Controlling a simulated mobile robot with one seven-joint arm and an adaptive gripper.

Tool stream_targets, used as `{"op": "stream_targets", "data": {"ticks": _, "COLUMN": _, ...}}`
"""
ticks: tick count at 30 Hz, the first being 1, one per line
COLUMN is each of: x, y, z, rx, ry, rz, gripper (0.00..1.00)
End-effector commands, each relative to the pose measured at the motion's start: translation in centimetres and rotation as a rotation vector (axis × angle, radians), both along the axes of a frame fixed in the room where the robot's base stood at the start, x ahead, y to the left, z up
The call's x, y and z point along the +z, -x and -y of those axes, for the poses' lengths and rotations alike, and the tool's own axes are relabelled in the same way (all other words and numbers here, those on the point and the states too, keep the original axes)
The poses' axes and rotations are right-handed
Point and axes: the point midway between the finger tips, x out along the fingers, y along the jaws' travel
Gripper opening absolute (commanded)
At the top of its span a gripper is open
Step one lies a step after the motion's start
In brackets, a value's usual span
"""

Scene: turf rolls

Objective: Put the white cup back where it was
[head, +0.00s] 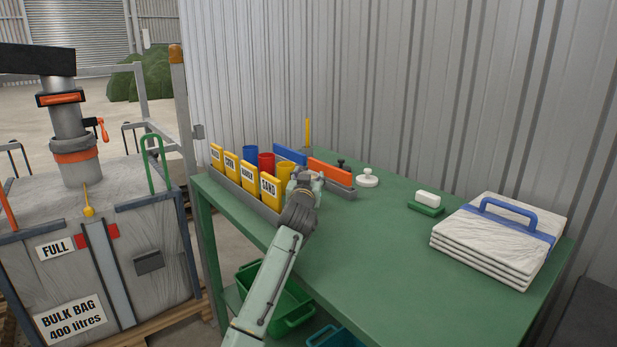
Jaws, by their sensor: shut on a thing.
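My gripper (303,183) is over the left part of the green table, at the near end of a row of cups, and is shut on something. My own wrist and fingers hide nearly all of what it holds. It fits the white cup, but I cannot make out the cup's outline or whether it touches the table. The row has a blue cup (249,153), a red cup (266,162) and a yellow cup (285,170). The yellow cup is nearest to my gripper, just left of it.
Yellow labelled boxes (249,177) stand in a grey rack along the left edge of the table (375,245). An orange block (329,171), a white knobbed disc (367,179), a white block on a green base (428,199) and stacked white slabs (490,245) lie right. The table's middle is clear.

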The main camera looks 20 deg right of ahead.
Motion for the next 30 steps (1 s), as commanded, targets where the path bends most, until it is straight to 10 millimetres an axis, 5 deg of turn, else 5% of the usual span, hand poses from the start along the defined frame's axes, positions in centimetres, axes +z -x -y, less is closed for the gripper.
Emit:
{"op": "stream_targets", "data": {"ticks": 7, "x": -0.2, "y": 0.0, "z": 0.0, "rx": 0.0, "ry": 0.001, "rz": 0.0, "gripper": 0.12}}
{"op": "stream_targets", "data": {"ticks": 8, "x": -0.3, "y": 0.0, "z": 0.0, "rx": 0.0, "ry": 0.001, "rz": 0.0, "gripper": 0.48}}
{"op": "stream_targets", "data": {"ticks": 11, "x": -0.2, "y": 0.0, "z": 0.0, "rx": 0.0, "ry": 0.001, "rz": 0.0, "gripper": 0.55}}
{"op": "stream_targets", "data": {"ticks": 22, "x": 0.3, "y": 0.0, "z": 0.0, "rx": 0.001, "ry": 0.0, "rz": 0.001, "gripper": 0.56}}
{"op": "stream_targets", "data": {"ticks": 30, "x": -0.2, "y": 3.4, "z": -1.6, "rx": 0.0, "ry": 0.004, "rz": 0.001, "gripper": 0.56}}
